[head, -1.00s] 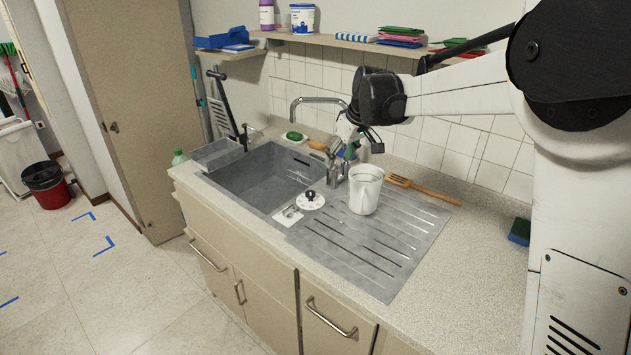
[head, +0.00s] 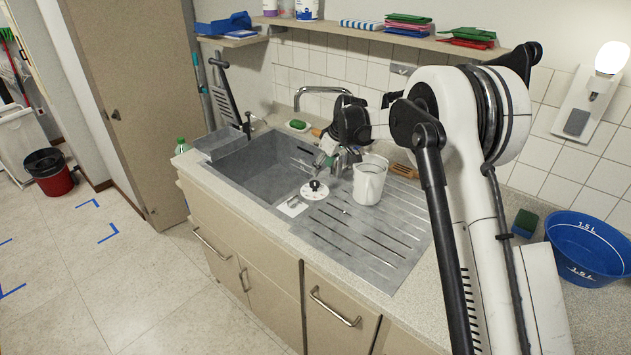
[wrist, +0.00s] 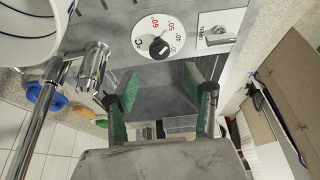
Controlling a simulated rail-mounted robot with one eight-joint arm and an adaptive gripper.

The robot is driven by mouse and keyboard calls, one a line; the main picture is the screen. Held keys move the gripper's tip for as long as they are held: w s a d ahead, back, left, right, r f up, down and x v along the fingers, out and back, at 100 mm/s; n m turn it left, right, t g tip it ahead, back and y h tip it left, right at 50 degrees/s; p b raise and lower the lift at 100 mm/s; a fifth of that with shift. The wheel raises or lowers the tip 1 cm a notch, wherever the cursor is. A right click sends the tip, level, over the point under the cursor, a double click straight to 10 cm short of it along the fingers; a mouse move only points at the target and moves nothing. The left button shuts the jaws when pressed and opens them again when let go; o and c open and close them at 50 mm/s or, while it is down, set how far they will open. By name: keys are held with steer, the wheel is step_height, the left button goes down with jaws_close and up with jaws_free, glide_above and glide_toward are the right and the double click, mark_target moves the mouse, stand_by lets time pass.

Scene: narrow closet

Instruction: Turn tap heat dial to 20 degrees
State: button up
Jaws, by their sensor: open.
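The heat dial (head: 315,189) is a white disc with a black knob, on the sink's front rim beside the mug. My gripper (wrist: 160,92) is open and empty, with green-padded fingers apart. The dial lies beyond the fingers in that view, not between them. In the head view my gripper (head: 326,153) is over the sink by the tap, behind the dial. The chrome tap (wrist: 94,68) stands left of the fingers.
A white mug (head: 369,180) stands on the drainboard close to the dial; its rim (wrist: 50,60) shows at upper left in the wrist view. A drain-control plate (wrist: 215,35) adjoins the dial. A blue tub (head: 590,243) stands at right. The sink basin is largely empty.

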mark_target(315, 183)
steer(key=p+x, duration=0.1)
steer(key=x, duration=0.8)
steer(key=shift+c, duration=0.5)
steer(key=c, duration=1)
